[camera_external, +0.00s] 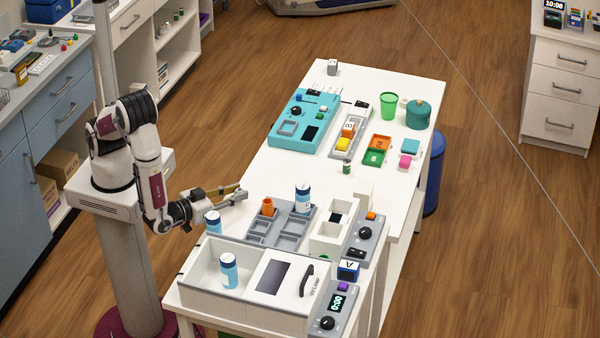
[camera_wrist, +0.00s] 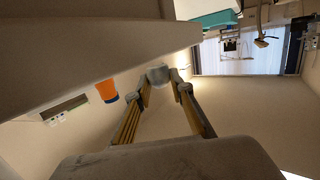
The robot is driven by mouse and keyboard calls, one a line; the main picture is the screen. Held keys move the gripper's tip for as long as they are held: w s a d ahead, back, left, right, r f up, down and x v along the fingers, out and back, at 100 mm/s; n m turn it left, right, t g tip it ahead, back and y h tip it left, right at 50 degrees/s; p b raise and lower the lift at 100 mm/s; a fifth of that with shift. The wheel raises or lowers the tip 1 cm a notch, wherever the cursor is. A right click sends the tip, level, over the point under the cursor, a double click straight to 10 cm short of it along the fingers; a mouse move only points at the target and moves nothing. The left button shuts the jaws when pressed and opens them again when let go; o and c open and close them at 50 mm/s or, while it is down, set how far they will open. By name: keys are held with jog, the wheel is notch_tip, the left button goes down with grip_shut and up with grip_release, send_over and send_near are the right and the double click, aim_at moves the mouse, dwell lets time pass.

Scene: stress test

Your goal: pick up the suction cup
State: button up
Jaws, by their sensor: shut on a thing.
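My gripper (camera_external: 240,192) reaches out level over the left edge of the white table, behind the grey compartment tray. In the wrist view my gripper's two yellowish fingers (camera_wrist: 160,84) converge on a small pale grey rounded piece (camera_wrist: 158,74), which looks like the suction cup. The fingers are shut on it, and their tips sit on either side of it. In the external view the piece is too small to make out at the fingertips.
A white box (camera_external: 200,267) is at the front. The table (camera_external: 235,165) is bare just beyond my gripper.

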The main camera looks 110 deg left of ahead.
aim_at(235, 192)
jog(key=shift+r, duration=4.05)
